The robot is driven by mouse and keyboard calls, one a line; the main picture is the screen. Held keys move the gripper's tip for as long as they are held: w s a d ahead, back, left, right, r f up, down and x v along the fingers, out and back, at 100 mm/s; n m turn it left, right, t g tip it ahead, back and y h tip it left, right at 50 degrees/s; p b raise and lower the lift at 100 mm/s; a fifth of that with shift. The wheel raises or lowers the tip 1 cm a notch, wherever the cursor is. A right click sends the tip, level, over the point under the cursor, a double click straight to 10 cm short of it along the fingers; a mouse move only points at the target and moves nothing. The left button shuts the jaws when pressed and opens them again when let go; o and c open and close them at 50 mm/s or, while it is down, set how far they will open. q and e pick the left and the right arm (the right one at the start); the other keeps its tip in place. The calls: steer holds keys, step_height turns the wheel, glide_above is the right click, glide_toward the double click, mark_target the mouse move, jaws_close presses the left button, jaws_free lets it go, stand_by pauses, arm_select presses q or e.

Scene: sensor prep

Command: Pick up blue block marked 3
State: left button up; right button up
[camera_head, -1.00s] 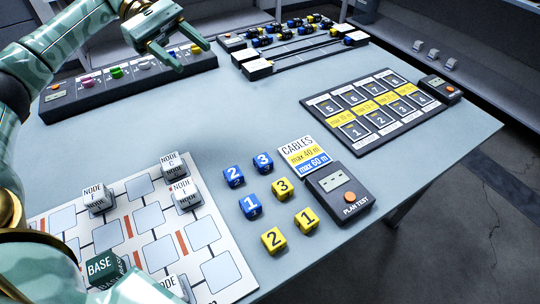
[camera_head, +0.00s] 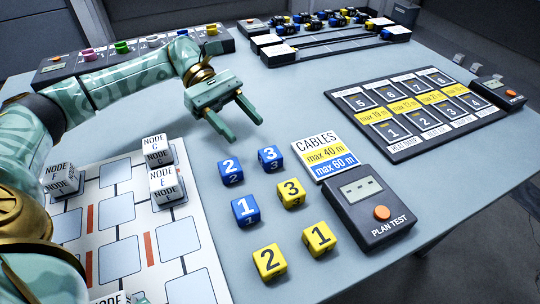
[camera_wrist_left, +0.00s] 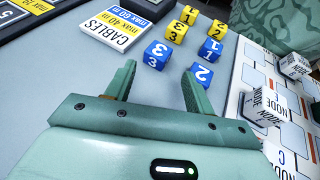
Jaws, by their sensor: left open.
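The blue block marked 3 (camera_head: 270,158) stands on the table, right of the blue block marked 2 (camera_head: 231,171) and left of the cables card (camera_head: 325,157). My left gripper (camera_head: 243,129) is open and empty, just beyond the blue 2 and 3 blocks, its fingers pointing toward them. In the left wrist view the blue 3 block (camera_wrist_left: 157,54) lies ahead of and between the lines of the two fingers (camera_wrist_left: 158,80), apart from them. The blue 2 block (camera_wrist_left: 201,73) is close by the other fingertip. My right gripper is not identifiable.
The blue block marked 1 (camera_head: 245,210) and yellow blocks marked 3 (camera_head: 291,194), 1 (camera_head: 319,238) and 2 (camera_head: 269,262) stand near. The plan test box (camera_head: 370,208) is at right. The node board (camera_head: 125,215) with node blocks is at left.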

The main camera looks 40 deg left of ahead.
mark_target(265, 149)
arm_select(q)
steer(key=x, duration=0.4)
steer(key=shift+d+f, duration=0.1)
steer(key=shift+d, duration=0.1)
steer(key=b+x, duration=0.1)
steer(key=x, duration=0.3)
steer(key=shift+w, duration=0.1)
steer(key=shift+d, duration=0.35)
steer(key=c, duration=0.7)
arm_select(e)
steer(key=shift+n, duration=0.3)
steer(key=w, duration=0.2)
steer(key=w+r, duration=0.1)
steer(key=w, duration=0.1)
steer(key=shift+w+a, duration=0.2)
steer(key=shift+w, duration=0.1)
